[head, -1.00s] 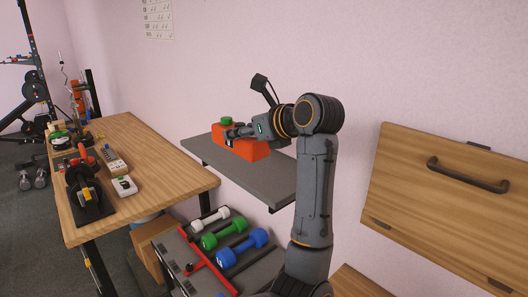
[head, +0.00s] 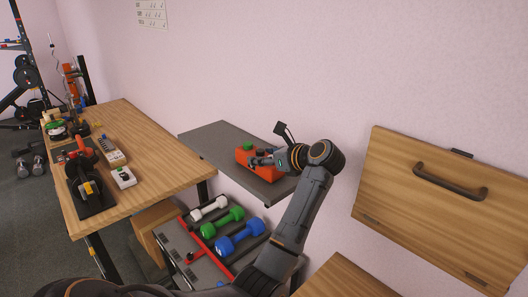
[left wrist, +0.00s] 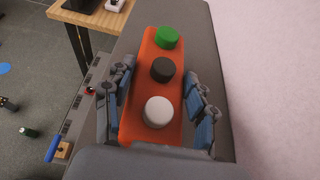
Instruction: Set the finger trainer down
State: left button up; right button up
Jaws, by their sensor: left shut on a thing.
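The finger trainer appears to be the orange block (head: 243,157) with a green, a black and a white round button on top, seen from above in the left wrist view (left wrist: 143,88). My left gripper (head: 259,161) is shut on it, with one finger along each long side (left wrist: 160,90). The block is at the right part of the grey wall shelf (head: 205,138), close over or on its surface. I cannot tell whether its underside touches the shelf. My right gripper is not in view.
The shelf's left part is clear. A wooden table (head: 150,140) at left holds several small devices. Below the shelf is a rack (head: 172,240) with white (head: 208,208), green (head: 222,223) and blue (head: 240,236) dumbbells. A wooden panel with a handle (head: 450,181) is at right.

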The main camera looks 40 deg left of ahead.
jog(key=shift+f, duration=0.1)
pick_arm(q)
jog(key=shift+w+d+f, duration=0.1)
jog(key=o, duration=1.4)
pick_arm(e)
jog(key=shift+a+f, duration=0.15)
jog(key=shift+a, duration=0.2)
pick_arm(q)
jog(key=shift+r, duration=0.3)
jog(key=b+v, duration=0.1)
jog(key=v, duration=0.2)
jog(key=b+v, duration=0.1)
jog(key=v, duration=0.3)
jog(key=b+v, duration=0.2)
jog(key=v, duration=0.1)
jog(key=shift+d+f, duration=0.15)
jog(key=shift+d, duration=0.3)
jog(key=shift+d+r, duration=0.35)
jog(key=shift+d, duration=0.15)
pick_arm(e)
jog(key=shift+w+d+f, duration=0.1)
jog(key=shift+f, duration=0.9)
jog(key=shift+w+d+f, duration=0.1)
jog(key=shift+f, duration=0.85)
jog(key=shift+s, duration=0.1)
